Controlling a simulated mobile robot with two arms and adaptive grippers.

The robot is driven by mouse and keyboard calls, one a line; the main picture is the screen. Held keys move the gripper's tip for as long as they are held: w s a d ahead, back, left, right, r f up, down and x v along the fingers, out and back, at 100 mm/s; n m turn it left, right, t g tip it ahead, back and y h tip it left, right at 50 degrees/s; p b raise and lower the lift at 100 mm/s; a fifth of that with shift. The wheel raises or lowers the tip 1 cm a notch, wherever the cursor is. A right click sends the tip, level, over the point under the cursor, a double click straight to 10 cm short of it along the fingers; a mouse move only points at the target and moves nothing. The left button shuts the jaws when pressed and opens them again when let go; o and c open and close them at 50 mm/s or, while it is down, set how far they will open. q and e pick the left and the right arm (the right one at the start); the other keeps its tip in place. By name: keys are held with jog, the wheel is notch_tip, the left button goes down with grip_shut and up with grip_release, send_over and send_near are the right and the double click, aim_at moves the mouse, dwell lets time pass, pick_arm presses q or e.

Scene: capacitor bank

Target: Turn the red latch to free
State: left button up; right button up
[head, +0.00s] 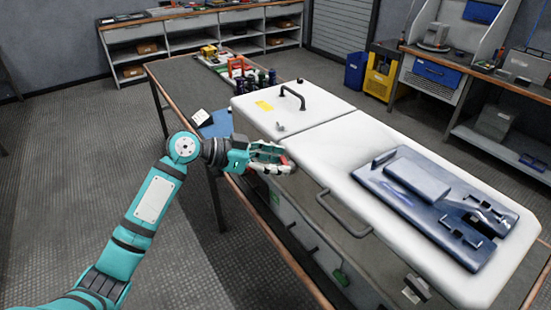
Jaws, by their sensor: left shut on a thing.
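The red latch (284,160) shows as a small red piece at the front edge of the white-topped cabinet (345,135), near the seam between its two top panels. My left gripper (284,165) is at the latch, with its fingers closed around it. The fingers hide most of the latch, so I cannot tell which way it is turned. My right gripper is not in the head view.
A blue fixture (425,190) lies on the right top panel. A dark handle (292,92) stands on the left panel, and a bar handle (340,215) is on the front. Bottles and tools (235,68) stand on the bench behind. Floor at left is clear.

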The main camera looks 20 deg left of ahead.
pick_arm(q)
jog(key=n+t+p, duration=0.1)
jog(key=n+y+p, duration=0.1)
jog(key=t+y+p, duration=0.1)
jog(key=shift+s+d+r+n+t, duration=0.2)
jog(key=shift+s+n+t, duration=0.1)
jog(key=shift+n, duration=0.1)
jog(key=shift+f+n+t+y+p, duration=0.2)
jog(key=shift+n+t+y+p, duration=0.1)
jog(key=shift+n+y+p, duration=0.15)
jog(key=o, duration=1.2)
jog(key=shift+c, duration=0.2)
jog(key=v, duration=1.2)
jog(key=shift+w+f, duration=0.1)
jog(key=shift+w, duration=0.05)
